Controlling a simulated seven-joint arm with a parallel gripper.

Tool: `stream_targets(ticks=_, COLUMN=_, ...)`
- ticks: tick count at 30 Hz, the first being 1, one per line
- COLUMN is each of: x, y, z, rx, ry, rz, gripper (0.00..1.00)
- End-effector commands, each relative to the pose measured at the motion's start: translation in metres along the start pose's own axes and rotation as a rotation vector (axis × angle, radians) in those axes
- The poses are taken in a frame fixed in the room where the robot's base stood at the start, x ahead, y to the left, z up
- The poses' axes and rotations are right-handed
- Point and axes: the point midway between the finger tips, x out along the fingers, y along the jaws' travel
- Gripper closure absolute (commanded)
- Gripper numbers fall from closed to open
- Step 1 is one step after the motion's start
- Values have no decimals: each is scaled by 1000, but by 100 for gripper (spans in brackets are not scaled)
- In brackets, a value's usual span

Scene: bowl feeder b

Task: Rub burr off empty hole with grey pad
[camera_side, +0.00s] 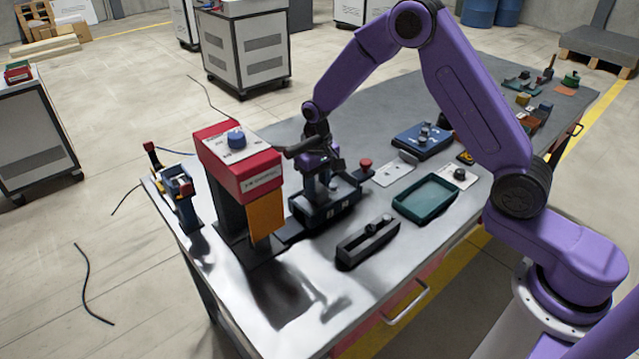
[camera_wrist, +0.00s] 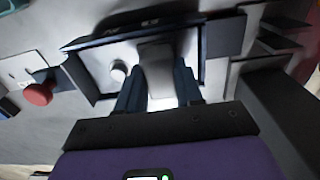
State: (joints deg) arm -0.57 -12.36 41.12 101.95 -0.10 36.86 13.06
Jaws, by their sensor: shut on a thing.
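My gripper (camera_side: 318,192) points down inside a dark box-like fixture (camera_side: 342,211) beside the red press. In the wrist view my gripper (camera_wrist: 160,95) has its dark fingers shut on a pale grey block, which looks like the grey pad (camera_wrist: 157,68). The pad sits between the fixture's walls (camera_wrist: 215,52). A small round light peg (camera_wrist: 118,70) stands to the left of the pad in the wrist view. I cannot make out the empty hole or a burr; the pad and fingers cover part of the fixture floor. Whether the pad touches the floor cannot be told.
A red-topped press (camera_side: 240,160) with an orange panel stands close left of my gripper. A red button (camera_side: 365,163) rises just right of the fixture. A green tray (camera_side: 407,212), a black slotted block (camera_side: 368,243) and a blue box (camera_side: 410,142) lie nearby. The table's front edge is clear.

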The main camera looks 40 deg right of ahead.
Motion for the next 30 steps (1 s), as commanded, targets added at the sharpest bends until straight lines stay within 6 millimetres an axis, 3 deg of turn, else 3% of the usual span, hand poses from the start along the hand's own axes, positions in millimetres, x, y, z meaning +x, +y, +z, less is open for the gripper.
stream_targets(ticks=4, x=1, y=-14, z=1, rx=-4, ry=-1, rz=0, gripper=100)
stream_targets(ticks=14, x=1, y=17, z=1, rx=1, ry=-2, rz=0, gripper=100)
stream_targets(ticks=25, x=1, y=-14, z=1, rx=-4, ry=-1, rz=0, gripper=100)
stream_targets(ticks=30, x=1, y=4, z=1, rx=1, ry=-3, rz=0, gripper=100)
